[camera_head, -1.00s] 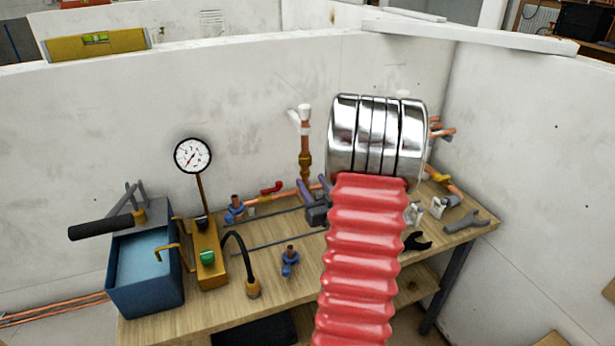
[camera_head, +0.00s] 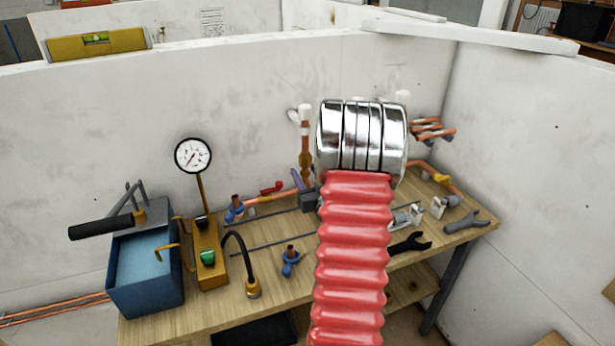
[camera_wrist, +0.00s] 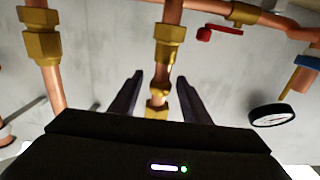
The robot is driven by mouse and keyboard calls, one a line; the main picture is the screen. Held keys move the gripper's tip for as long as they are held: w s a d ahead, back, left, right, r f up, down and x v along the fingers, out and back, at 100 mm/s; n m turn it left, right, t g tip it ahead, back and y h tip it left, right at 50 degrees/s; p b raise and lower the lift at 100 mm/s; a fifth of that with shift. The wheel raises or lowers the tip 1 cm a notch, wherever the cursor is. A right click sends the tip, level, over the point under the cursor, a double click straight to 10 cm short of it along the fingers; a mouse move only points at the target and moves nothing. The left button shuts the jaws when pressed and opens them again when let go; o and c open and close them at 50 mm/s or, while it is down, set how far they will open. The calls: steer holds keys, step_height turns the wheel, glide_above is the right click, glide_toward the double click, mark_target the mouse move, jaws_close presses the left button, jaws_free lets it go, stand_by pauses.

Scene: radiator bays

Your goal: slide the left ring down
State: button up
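A vertical copper pipe with a white top (camera_head: 305,113) and a brass fitting (camera_head: 305,160) stands at the back of the bench, left of my arm. In the wrist view this pipe runs up the middle, with a brass nut (camera_wrist: 168,45) and a small brass ring (camera_wrist: 159,88) on it. My gripper (camera_wrist: 159,80) is open, one finger on each side of the pipe near the ring, with gaps showing on both sides. Another pipe with a brass nut (camera_wrist: 42,40) is at the left of the wrist view. In the head view my arm hides most of the gripper.
A red valve handle (camera_head: 271,188) lies low, left of the pipe. Wrenches (camera_head: 466,222) lie at the right. Walls stand behind and at right.

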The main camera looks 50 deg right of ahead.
steer(key=c, duration=0.8)
steer(key=shift+f, duration=0.15)
steer(key=shift+d+f, duration=0.1)
steer(key=shift+f, duration=0.95)
steer(key=o, duration=0.9)
steer(key=v, duration=0.7)
steer(key=shift+w, duration=0.1)
